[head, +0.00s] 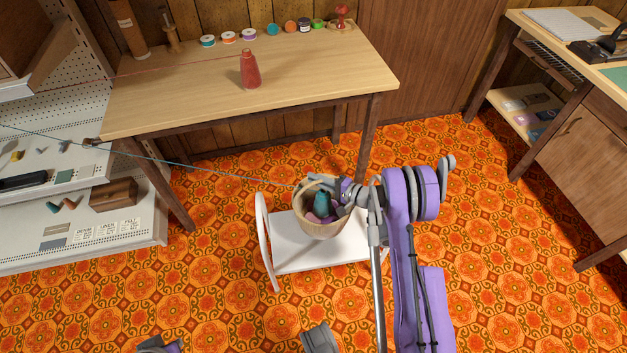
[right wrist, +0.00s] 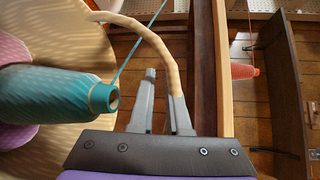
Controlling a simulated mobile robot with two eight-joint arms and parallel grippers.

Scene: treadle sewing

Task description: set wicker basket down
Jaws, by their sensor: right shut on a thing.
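The wicker basket (head: 322,225) is over a low white stand in the head view, close to the front of the wooden table. I cannot tell whether its bottom touches the stand. It holds a teal thread cone (head: 322,201) and pink and purple cones. In the right wrist view the teal cone (right wrist: 60,92) is at the left, and the basket's curved handle (right wrist: 150,38) runs down to the fingers. My right gripper (head: 340,189) is shut on the handle; its fingers also show in the right wrist view (right wrist: 164,105). My left gripper is not clearly visible.
The white stand (head: 290,257) has a raised curved rail at its left. A teal thread (head: 190,166) stretches from the basket towards the left. The wooden table (head: 180,98) carries a red cone (head: 250,72) and several spools. Open patterned floor (head: 510,265) lies to the right.

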